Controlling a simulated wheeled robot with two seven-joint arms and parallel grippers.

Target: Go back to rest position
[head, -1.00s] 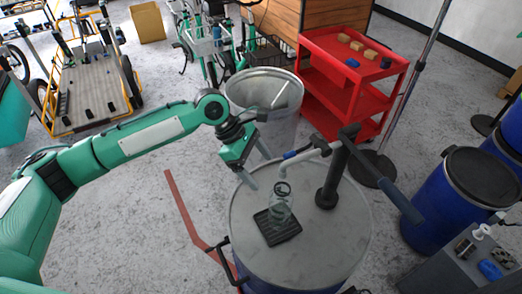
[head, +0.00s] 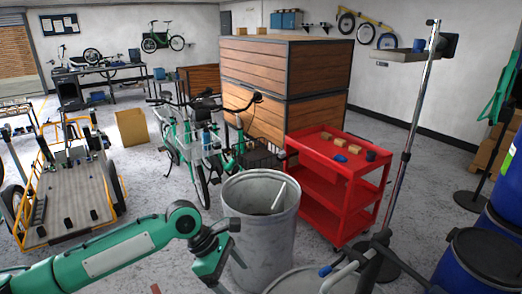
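My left arm comes in from the lower left in the head view. Its green gripper (head: 229,274) hangs at the bottom edge, with its fingers spread apart and nothing seen between them. The gripper is in front of the grey bin (head: 258,235) and left of the drum top (head: 298,283), of which only the far edge shows. Part of the pump with its pale spout (head: 345,276) shows at the bottom edge. The clear glass container and black drip mat are out of view. My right gripper is not in view.
A red cart (head: 345,193) with small blocks on it stands behind the bin. A metal pole stand (head: 408,150) is to its right, and blue drums (head: 470,262) are at the lower right. A yellow cargo bike (head: 75,195) stands at left.

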